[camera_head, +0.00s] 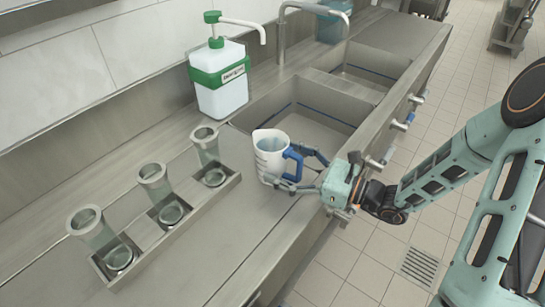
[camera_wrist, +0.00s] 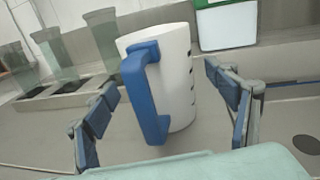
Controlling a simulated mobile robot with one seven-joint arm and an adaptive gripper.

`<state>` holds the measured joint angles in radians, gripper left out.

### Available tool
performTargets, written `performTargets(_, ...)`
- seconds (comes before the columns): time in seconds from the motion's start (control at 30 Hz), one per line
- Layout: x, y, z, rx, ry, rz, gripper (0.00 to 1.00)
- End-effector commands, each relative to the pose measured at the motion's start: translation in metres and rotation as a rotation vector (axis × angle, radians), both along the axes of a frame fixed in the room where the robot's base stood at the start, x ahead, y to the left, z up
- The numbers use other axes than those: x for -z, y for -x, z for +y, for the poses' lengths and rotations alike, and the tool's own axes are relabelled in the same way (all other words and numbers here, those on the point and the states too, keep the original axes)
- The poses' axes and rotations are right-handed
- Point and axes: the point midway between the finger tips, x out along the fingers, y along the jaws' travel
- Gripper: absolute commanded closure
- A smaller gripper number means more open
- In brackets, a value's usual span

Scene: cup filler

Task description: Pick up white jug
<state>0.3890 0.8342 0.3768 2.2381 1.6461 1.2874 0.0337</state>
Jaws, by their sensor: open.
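The white jug (camera_head: 269,157) with a blue handle (camera_head: 293,163) stands upright on the steel counter, just in front of the near sink. Its handle points toward my gripper (camera_head: 296,170). In the wrist view, the white jug (camera_wrist: 175,80) stands between the two spread fingers of my gripper (camera_wrist: 165,105), with the blue handle (camera_wrist: 145,90) nearest the palm. The fingers are open on either side, with gaps between them and the jug. The far side of the jug is hidden in the wrist view.
A steel rack (camera_head: 165,225) holding several clear cups stands to the left. A white and green dispenser bottle (camera_head: 218,80) stands behind the jug. Sinks (camera_head: 305,120) with a tap (camera_head: 283,35) lie beyond. The counter in front of the rack is clear.

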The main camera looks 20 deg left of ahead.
Motion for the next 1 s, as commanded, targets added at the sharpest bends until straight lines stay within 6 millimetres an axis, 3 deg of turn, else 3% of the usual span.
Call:
performTargets(0.2,0.000,-0.008,0.027,-0.002,0.000,0.000,0.21)
performTargets(0.47,0.000,-0.009,0.029,0.001,0.001,-0.001,0.21)
performTargets(0.9,0.000,-0.009,0.029,0.000,0.000,-0.001,0.67)
performTargets(1.0,0.000,-0.009,0.029,0.000,0.000,-0.001,0.67)
